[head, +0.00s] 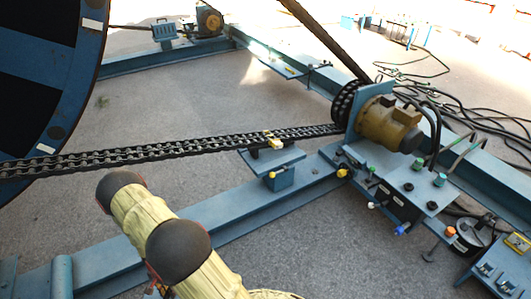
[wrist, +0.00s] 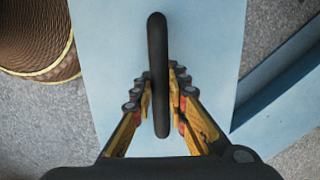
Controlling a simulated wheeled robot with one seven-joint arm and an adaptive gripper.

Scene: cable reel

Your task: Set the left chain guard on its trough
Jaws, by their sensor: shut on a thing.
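In the wrist view my gripper (wrist: 162,92) is shut on an upright black bar handle (wrist: 157,60). Behind the handle is a broad pale-blue plate (wrist: 115,50), which appears to be the chain guard. Whether the plate hangs free or touches something cannot be told. In the head view a roller chain (head: 190,146) runs from the big reel to a sprocket (head: 343,103). A blue bracket with a flat top (head: 285,160) stands beside the chain; whether it is the trough is unclear. My gripper and the guard are not clearly visible in the head view.
The blue reel (head: 45,70) fills the upper left. A yellow-brown motor (head: 390,122) stands at the right by a blue valve block (head: 395,195). A long blue beam (head: 215,215) crosses the foreground. Hoses (head: 455,100) lie at the right. Grey ground is open beyond the chain.

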